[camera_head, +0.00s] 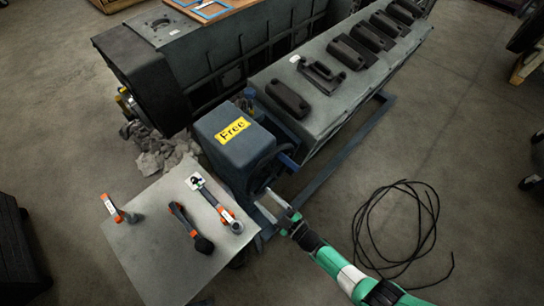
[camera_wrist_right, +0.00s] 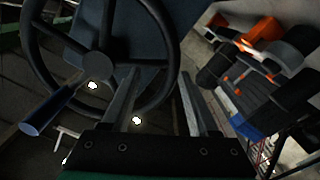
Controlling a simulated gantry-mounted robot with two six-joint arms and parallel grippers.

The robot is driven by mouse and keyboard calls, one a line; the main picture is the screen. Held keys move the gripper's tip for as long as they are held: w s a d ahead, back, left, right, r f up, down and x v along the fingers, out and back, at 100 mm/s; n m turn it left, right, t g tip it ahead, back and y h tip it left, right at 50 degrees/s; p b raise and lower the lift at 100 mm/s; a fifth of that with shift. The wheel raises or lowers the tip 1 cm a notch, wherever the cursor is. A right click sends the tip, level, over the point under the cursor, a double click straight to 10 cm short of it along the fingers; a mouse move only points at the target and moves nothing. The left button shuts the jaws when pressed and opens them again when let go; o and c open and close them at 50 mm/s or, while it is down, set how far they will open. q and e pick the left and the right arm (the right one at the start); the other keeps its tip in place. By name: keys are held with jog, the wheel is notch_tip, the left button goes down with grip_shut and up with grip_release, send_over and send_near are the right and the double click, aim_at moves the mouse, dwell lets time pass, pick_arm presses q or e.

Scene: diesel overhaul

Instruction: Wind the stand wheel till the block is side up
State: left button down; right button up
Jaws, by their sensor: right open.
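The stand's head is a blue-grey housing (camera_head: 235,140) with a yellow "Free" label. The long grey block (camera_head: 318,112) extends behind it, with several dark covers on its upward face. The stand wheel (camera_wrist_right: 100,66) is a dark spoked handwheel with a blue-grey crank handle (camera_wrist_right: 48,110) at lower left in the right wrist view. In the head view the wheel is mostly hidden beside the housing. My right gripper (camera_head: 277,204) is open at the wheel. In the wrist view its two fingers (camera_wrist_right: 159,75) appear either side of the right rim; contact is unclear. My left gripper is not in view.
A grey table (camera_head: 150,246) with several orange-and-black tools stands left of the stand. A black cable (camera_head: 408,232) lies coiled on the floor at right. A stand rail (camera_head: 350,138) runs beside the block. A large dark engine (camera_head: 215,60) is behind.

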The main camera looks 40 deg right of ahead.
dwell(0.3)
jog(key=shift+s+d, duration=0.1)
jog(key=shift+s, duration=0.2)
jog(key=s+d+p, duration=0.1)
jog(key=s+p, duration=0.1)
jog(key=s, duration=0.4)
jog(key=shift+s+p, duration=0.15)
jog(key=shift+p, duration=0.15)
